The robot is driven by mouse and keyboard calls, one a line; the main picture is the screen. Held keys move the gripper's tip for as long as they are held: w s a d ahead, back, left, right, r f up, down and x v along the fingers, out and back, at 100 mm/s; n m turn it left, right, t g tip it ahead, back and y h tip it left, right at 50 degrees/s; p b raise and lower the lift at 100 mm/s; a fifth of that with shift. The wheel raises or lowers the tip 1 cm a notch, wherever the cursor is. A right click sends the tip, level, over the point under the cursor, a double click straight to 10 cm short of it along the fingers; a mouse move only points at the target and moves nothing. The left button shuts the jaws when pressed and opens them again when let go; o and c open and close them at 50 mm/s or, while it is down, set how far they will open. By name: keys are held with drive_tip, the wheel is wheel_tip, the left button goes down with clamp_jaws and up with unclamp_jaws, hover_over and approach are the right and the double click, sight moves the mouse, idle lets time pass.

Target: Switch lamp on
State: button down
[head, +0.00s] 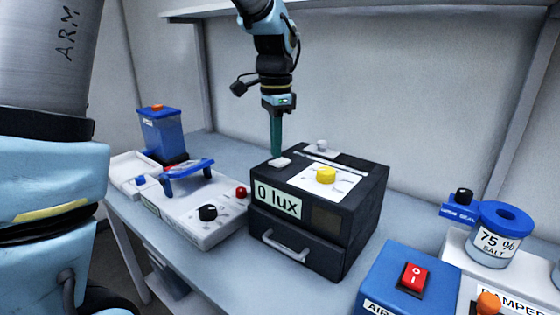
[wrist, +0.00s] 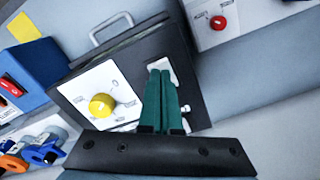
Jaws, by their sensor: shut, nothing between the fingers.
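A black box (head: 340,235) with a "0 lux" display (head: 277,200) stands mid-bench. On its top are a yellow knob (head: 326,175) on a white dial plate and a small white switch (head: 280,163) near the left edge. The knob (wrist: 102,105) also shows in the wrist view. My gripper (head: 277,156) points straight down with its green fingers together and empty. Its tips are over or at the white switch; I cannot tell whether they touch it. In the wrist view the fingers (wrist: 161,73) hide part of the pale plate beneath them.
Left of the box is a white device with a black knob (head: 207,212), a red button (head: 242,192) and a blue handle (head: 187,178). A blue box with a red rocker switch (head: 414,277) is at front right, near a salt jar (head: 497,243). A drawer handle (head: 285,246) projects from the box's front.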

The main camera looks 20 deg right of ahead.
sight(276, 162)
drive_tip(key=shift+f+b, duration=0.45)
drive_tip(key=shift+f, duration=0.4)
idle(0.3)
drive_tip(key=shift+r, duration=0.1)
wheel_tip(276, 162, up, 7)
drive_tip(key=p, duration=0.6)
idle(0.5)
drive_tip(key=w+a+f+n, duration=0.1)
drive_tip(key=a+f+n, duration=0.25)
drive_tip(key=a, duration=0.55)
drive_tip(key=w+a+f+n, duration=0.1)
drive_tip(key=a+f+n, duration=0.1)
drive_tip(key=a+n, duration=0.45)
drive_tip(key=s+a+f+n, duration=0.2)
drive_tip(key=s+a+n, duration=0.1)
drive_tip(key=a, duration=0.4)
drive_tip(key=s+a+f+n+t+b, duration=0.1)
drive_tip(key=s+a+f+n, duration=0.2)
drive_tip(key=a, duration=0.4)
drive_tip(key=shift+a+n+t, duration=0.3)
drive_tip(key=shift+a+n, duration=0.05)
drive_tip(key=shift+n, duration=0.25)
